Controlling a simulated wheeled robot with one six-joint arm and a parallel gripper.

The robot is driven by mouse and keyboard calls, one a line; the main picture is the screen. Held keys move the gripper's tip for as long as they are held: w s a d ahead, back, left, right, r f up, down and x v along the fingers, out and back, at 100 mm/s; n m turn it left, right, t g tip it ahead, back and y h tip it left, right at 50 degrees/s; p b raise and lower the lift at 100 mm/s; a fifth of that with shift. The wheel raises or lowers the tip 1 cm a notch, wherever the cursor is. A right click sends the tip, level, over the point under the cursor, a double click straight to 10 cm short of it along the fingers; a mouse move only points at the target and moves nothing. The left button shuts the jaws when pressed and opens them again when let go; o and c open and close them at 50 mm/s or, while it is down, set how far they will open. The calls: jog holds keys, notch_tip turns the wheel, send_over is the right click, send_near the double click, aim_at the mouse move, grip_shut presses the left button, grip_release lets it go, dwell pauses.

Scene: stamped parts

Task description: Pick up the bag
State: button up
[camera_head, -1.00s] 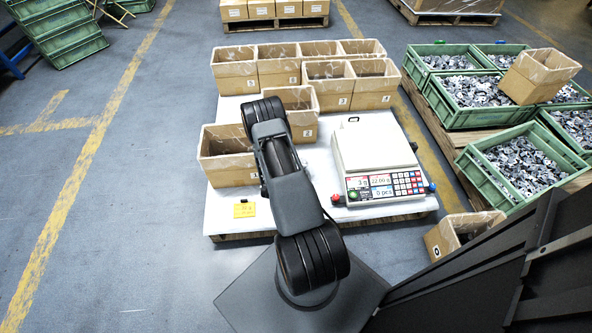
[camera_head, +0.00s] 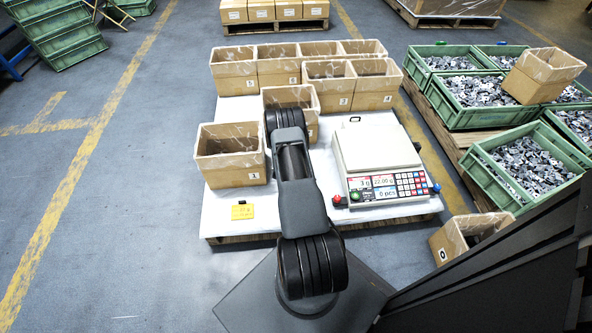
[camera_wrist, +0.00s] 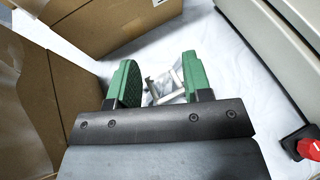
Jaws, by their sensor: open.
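In the wrist view my gripper (camera_wrist: 158,66) is open, with a green finger on each side. A small clear, shiny bag (camera_wrist: 160,88) with silvery metal in it shows between the fingers, low in the gap, over a white surface. Its lower part is hidden behind the gripper's dark body. I cannot tell whether the fingers touch it. In the head view my arm hides both the gripper and the bag.
Cardboard boxes (camera_wrist: 30,100) stand close on the left, with another box (camera_head: 289,98) ahead. The counting scale (camera_head: 376,150) stands on the right. A yellow card (camera_head: 239,218) lies on the white pallet top (camera_head: 222,205). Green crates (camera_head: 480,165) of metal parts are farther right.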

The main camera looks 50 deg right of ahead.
jog(key=shift+w+d+f, duration=0.1)
jog(key=shift+w+d, duration=0.05)
jog(key=shift+d, duration=0.1)
grip_shut()
dwell(1.4)
